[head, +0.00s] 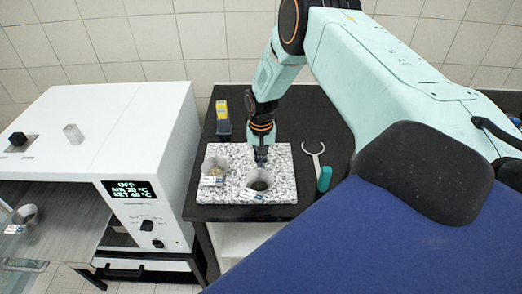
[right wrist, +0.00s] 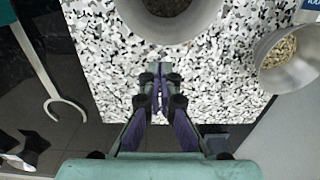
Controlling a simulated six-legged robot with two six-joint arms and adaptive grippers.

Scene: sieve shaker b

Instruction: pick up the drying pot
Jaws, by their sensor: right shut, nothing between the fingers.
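A grey metal pot (head: 258,186) with dark contents and a label stands on the front of a speckled stone slab. In the right wrist view this pot (right wrist: 168,30) is at the top edge, partly cut off. A second pot (head: 214,172) with pale grains stands to its left on the slab; it also shows in the right wrist view (right wrist: 287,72). A third pot (head: 26,214) stands in the open oven. Which is the drying pot I cannot tell. My right gripper (head: 261,158) is shut and empty just behind the dark-filled pot, apart from it. My left gripper is not in view.
The speckled slab (head: 232,154) lies on a black table. A forked tool with a teal handle (head: 324,179) lies right of it. A yellow and dark object (head: 222,112) stands behind. The white oven (head: 100,120) stands left, displaying OFF.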

